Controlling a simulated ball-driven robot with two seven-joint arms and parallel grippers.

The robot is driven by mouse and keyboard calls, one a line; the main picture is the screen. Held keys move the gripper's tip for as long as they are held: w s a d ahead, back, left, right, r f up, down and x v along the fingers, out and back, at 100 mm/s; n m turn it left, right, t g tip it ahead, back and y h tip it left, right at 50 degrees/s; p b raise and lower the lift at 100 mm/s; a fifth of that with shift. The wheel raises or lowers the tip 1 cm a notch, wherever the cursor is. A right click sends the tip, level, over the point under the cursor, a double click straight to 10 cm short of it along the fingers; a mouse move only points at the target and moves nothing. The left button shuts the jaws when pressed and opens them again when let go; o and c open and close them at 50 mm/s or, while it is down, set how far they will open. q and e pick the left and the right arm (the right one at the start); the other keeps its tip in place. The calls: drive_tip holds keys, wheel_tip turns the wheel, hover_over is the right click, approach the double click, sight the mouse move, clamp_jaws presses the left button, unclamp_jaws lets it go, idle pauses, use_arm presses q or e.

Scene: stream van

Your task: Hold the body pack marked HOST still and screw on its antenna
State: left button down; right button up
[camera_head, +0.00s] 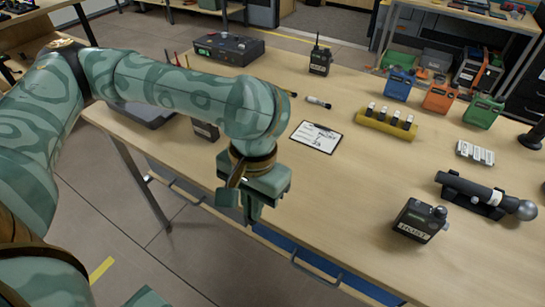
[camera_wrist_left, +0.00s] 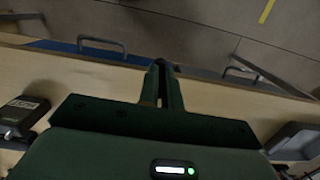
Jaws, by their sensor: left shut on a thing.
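The body pack marked HOST (camera_head: 415,222) is a dark box with a white label and a round grey knob on top. It stands upright near the table's front edge, right of my left gripper. A labelled dark box, seemingly the same pack (camera_wrist_left: 20,112), shows at the left edge of the left wrist view. My left gripper (camera_head: 248,213) points down near the front edge, apart from the pack. Its fingers (camera_wrist_left: 165,75) are close together on something thin and dark, seemingly the antenna, mostly hidden between them. My right gripper is not in view.
A black cylindrical device (camera_head: 470,192) with a ball end lies behind the pack. A yellow holder (camera_head: 385,125) with several pale cylinders, a clipboard (camera_head: 316,137) and a grey tray (camera_wrist_left: 295,142) are on the table. The table between gripper and pack is clear.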

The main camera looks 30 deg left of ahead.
use_arm(q)
drive_tip(key=w+d+r, duration=0.3)
drive_tip(key=w+d, duration=0.2)
drive_tip(key=d, duration=0.3)
drive_tip(key=w+d+r+n, duration=0.1)
drive_tip(key=w+d+r, duration=0.3)
drive_tip(key=d, duration=0.5)
drive_tip(key=w+d+r+t, duration=0.1)
drive_tip(key=w+d+r, duration=0.2)
drive_tip(key=w+d, duration=0.5)
drive_tip(key=shift+d+r+n, duration=0.25)
drive_tip(key=shift+d+n, duration=0.05)
drive_tip(key=shift+d, duration=0.1)
